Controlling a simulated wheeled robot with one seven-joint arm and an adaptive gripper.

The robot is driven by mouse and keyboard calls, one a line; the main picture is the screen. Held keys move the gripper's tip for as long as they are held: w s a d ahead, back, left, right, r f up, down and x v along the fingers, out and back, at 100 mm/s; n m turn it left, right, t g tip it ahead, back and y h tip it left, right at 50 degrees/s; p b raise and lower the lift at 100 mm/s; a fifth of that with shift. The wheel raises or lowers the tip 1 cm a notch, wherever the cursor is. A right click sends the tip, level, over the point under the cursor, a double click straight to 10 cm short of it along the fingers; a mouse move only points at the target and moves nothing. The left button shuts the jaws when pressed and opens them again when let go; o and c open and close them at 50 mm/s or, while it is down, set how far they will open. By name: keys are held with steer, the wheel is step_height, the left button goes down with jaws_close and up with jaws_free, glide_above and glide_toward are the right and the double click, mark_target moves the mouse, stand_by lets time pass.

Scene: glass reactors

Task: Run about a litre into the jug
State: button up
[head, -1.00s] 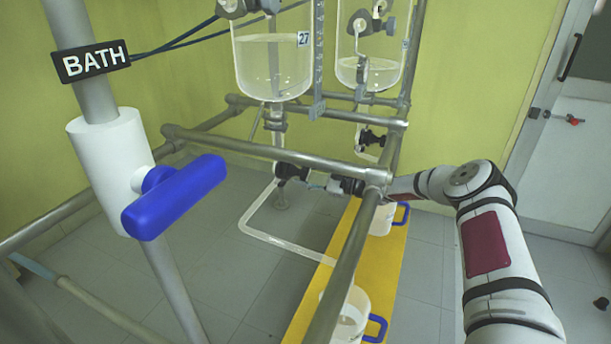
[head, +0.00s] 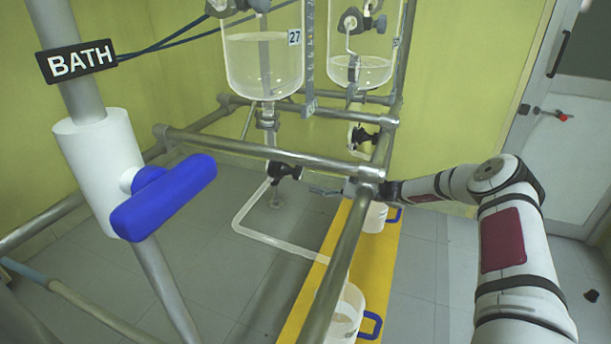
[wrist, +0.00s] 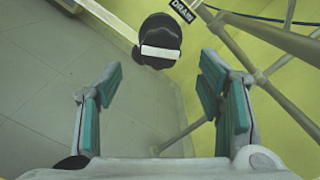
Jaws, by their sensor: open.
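The glass vessel marked 27 (head: 262,65) holds clear liquid. Below it is a black drain valve (head: 285,171), with a clear tube (head: 245,222) bending along the floor side toward the front jug. This clear jug (head: 345,312) has a blue handle and stands on a yellow strip, partly behind a rail. My gripper (head: 318,190) is right of the valve, partly hidden by the frame post. In the wrist view my gripper (wrist: 160,73) is open and empty. The black valve with its white-faced handle (wrist: 160,52) lies ahead between the fingers, apart from them, beside a DRAIN label (wrist: 182,10).
A second vessel (head: 360,68) and a second jug (head: 375,217) are further back. Metal rails (head: 255,152) cross near my arm. A BATH label (head: 78,62) and a blue-handled valve (head: 163,197) are at left. Open floor lies right of the yellow strip (head: 385,262).

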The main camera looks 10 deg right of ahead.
steer(key=shift+v, duration=2.25)
stand_by(5.8)
